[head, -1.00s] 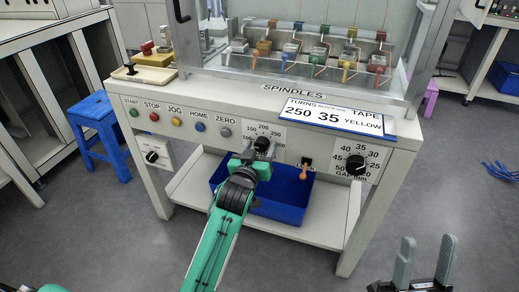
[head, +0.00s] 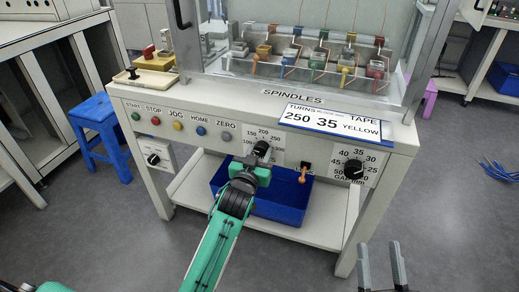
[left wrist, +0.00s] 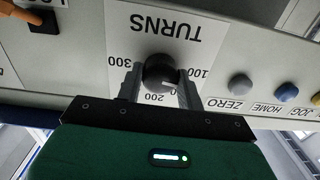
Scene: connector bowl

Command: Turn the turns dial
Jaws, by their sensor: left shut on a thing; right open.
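The turns dial (head: 261,148) is a black round knob on the front panel, with a number scale around it. In the left wrist view the dial (left wrist: 160,70) sits between the two fingers of my left gripper (left wrist: 160,85), which is shut on it. The upside-down "TURNS" label is above it there. The dial's white mark points to the lower right, on the side between the 200 and 100 marks; a finger hides part of the scale. In the head view my left gripper (head: 256,160) reaches the dial from below. My right gripper (head: 383,268) is open and empty at the bottom right.
A card (head: 332,121) on the ledge reads turns 250, 35, tape yellow. A second black dial (head: 353,169) is to the right. Coloured buttons (head: 177,126) line the left. An orange-handled switch (head: 304,173) is beside the turns dial. A blue bin (head: 282,207) sits below.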

